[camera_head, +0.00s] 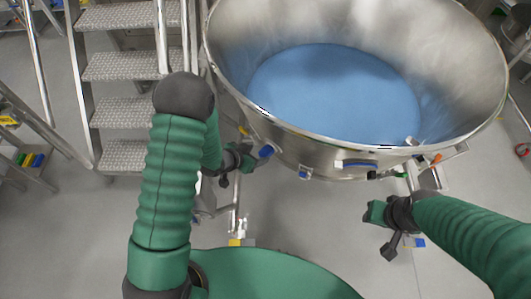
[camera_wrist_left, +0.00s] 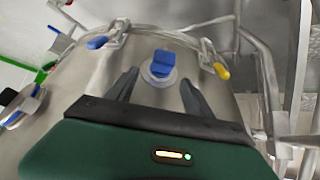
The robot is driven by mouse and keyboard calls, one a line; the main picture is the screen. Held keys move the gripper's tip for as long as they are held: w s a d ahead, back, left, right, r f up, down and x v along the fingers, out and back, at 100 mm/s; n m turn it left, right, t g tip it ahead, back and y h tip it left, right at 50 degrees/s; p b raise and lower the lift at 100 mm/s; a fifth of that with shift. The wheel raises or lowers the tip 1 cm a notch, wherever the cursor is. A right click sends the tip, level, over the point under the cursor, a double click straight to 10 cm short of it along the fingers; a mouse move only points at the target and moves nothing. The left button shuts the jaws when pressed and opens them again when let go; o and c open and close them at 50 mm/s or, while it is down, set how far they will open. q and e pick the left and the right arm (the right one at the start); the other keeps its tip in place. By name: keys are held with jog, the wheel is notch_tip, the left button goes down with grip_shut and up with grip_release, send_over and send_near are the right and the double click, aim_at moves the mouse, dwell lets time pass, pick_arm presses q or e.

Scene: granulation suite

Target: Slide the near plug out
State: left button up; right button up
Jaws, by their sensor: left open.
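A blue plug (camera_head: 266,151) with a pale round collar sits on the outer wall of the large steel bowl (camera_head: 303,157), below its rim. In the left wrist view the plug (camera_wrist_left: 162,63) shows between and just ahead of two dark fingers. My left gripper (camera_head: 251,159) is open beside the plug, and I see no clear contact. Its jaws also show in the left wrist view (camera_wrist_left: 159,83). My right gripper (camera_head: 376,212) hangs off the bowl's right front, apart from it; its jaw opening is unclear.
Blue powder (camera_head: 335,95) lies in the bowl. Along its wall are a blue lever (camera_wrist_left: 97,42), a yellow lever (camera_wrist_left: 221,71) and a blue-marked handle (camera_head: 356,164). Metal steps (camera_head: 122,65) stand at the left. Open grey floor (camera_head: 310,225) shows below the bowl.

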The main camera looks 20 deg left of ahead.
aim_at(264, 152)
pick_arm(q)
jog(key=x, duration=0.7)
jog(key=shift+w+a+f+b, duration=0.1)
jog(key=shift+a+f+b, duration=0.05)
jog(key=shift+a+b, duration=0.25)
jog(key=shift+w+d+f, duration=0.15)
jog(key=shift+w+f, duration=0.05)
jog(key=shift+w, duration=0.05)
jog(key=shift+d, duration=0.1)
grip_shut()
